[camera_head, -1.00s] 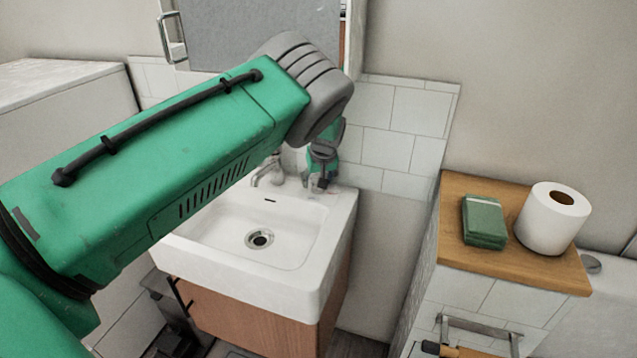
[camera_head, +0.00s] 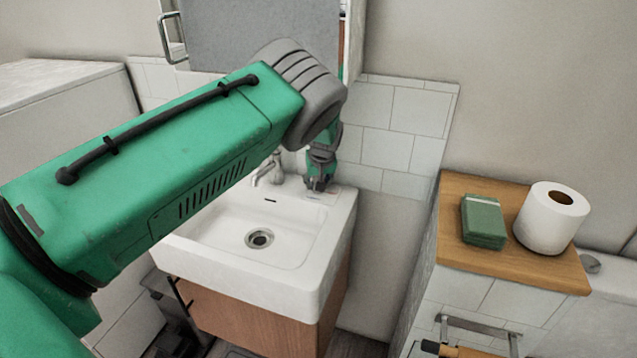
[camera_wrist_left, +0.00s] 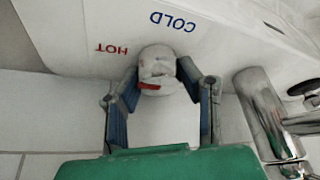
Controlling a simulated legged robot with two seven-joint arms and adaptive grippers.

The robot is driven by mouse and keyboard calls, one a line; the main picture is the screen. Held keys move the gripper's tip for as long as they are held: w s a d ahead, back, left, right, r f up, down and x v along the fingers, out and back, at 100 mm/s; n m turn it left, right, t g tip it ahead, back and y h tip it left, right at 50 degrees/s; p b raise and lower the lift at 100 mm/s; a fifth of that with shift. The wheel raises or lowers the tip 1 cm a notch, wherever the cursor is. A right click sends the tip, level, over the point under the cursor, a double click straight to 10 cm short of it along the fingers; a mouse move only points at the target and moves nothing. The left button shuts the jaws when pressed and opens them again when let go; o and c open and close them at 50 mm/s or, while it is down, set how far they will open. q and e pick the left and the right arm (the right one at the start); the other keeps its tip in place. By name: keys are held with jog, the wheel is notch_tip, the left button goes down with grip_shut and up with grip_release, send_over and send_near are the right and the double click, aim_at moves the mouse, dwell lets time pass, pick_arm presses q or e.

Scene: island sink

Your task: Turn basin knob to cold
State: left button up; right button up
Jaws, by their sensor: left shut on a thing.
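The basin knob (camera_wrist_left: 158,68) is a small pale metallic knob with a red mark on its side, seen in the left wrist view. My left gripper (camera_wrist_left: 156,82) is shut on the knob, with one finger on each side of it. The red HOT label (camera_wrist_left: 112,49) and the blue COLD label (camera_wrist_left: 172,21) are on the white basin surface beside the knob. In the head view my left gripper (camera_head: 318,184) is at the basin's back right corner, right of the faucet (camera_head: 268,170); the knob is hidden there. My right gripper is not in view.
The white sink basin (camera_head: 232,283) is empty, with a round drain (camera_head: 260,238). The faucet (camera_wrist_left: 268,120) stands close to my gripper on the right of the wrist view. A wooden counter (camera_head: 465,254) with a green package (camera_head: 483,220) and a paper roll (camera_head: 550,220) is at the right.

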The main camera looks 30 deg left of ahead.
pick_arm(q)
jog(key=m+h, duration=0.1)
jog(key=m, duration=0.1)
jog(key=shift+m+t+p, duration=0.3)
jog(key=shift+t, duration=0.1)
jog(key=shift+w+m+h, duration=0.1)
jog(key=shift+m+h, duration=0.2)
jog(key=shift+m, duration=0.7)
jog(key=m+h+b, duration=0.1)
jog(key=m, duration=0.2)
jog(key=shift+m+t, duration=0.3)
jog(key=m+h+b, duration=0.2)
jog(key=m+b, duration=0.1)
jog(key=m, duration=0.1)
jog(key=shift+f+m, duration=0.15)
jog(key=shift+m, duration=0.15)
jog(key=m+h+b, duration=0.1)
jog(key=m+b, duration=0.2)
jog(key=shift+d+g, duration=0.1)
jog(key=shift+g, duration=0.3)
jog(key=shift+m+h+b, duration=0.3)
jog(key=shift+m+b, duration=0.2)
jog(key=shift+m, duration=0.3)
jog(key=shift+r, duration=0.2)
